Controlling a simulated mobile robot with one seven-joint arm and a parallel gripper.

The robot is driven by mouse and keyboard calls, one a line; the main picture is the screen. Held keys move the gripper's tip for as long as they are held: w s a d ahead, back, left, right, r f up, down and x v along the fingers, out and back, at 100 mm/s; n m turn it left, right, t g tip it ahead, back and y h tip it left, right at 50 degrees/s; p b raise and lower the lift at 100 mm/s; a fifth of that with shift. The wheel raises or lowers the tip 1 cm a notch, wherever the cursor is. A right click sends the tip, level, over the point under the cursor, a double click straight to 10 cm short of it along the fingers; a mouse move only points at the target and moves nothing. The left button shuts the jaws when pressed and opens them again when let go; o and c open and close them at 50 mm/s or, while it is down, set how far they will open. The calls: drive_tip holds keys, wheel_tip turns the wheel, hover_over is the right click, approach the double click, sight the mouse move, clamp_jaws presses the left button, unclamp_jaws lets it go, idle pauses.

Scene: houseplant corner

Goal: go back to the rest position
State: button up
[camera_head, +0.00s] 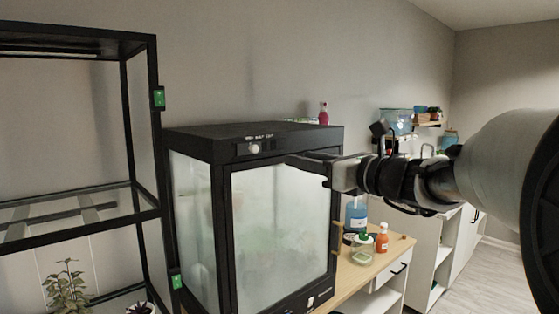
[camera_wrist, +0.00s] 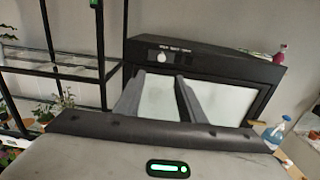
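My gripper (camera_head: 302,160) is raised in front of the upper front of a black-framed cabinet (camera_head: 253,143) with fogged panes. In the wrist view, its two grey fingers (camera_wrist: 157,76) stand apart with nothing between them, and the cabinet's panes show behind. I cannot tell the exact distance from the fingertips to the cabinet. My arm reaches in from the right in the head view.
A black shelf rack (camera_head: 150,120) with potted plants (camera_head: 66,289) stands at the left. A wooden table (camera_head: 352,277) holds a blue bottle (camera_head: 355,216), an orange bottle (camera_head: 382,239) and a jar (camera_head: 362,252). A pink bottle (camera_head: 323,114) shows above the cabinet top.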

drive_tip(key=shift+w, duration=0.1)
drive_tip(key=s+a+f+n+g+h, duration=0.1)
drive_tip(key=s+a+f+n+g, duration=0.1)
drive_tip(key=s+f+n+g, duration=0.25)
drive_tip(key=s+a+f+n+g+h+p, duration=0.1)
drive_tip(key=s+a+f+n, duration=0.25)
drive_tip(key=s+n, duration=0.35)
drive_tip(key=s+a+f+n+g+h, duration=0.1)
drive_tip(key=s+a+f+n+g, duration=0.1)
drive_tip(key=s+f+n, duration=0.4)
drive_tip(key=s+d+f+n+g+h+p, duration=0.1)
drive_tip(key=s+d+f+n+h, duration=0.6)
drive_tip(key=s+d+n, duration=0.3)
drive_tip(key=shift+s+d+n+h, duration=0.4)
drive_tip(key=shift+s+n, duration=0.15)
drive_tip(key=shift+s, duration=0.7)
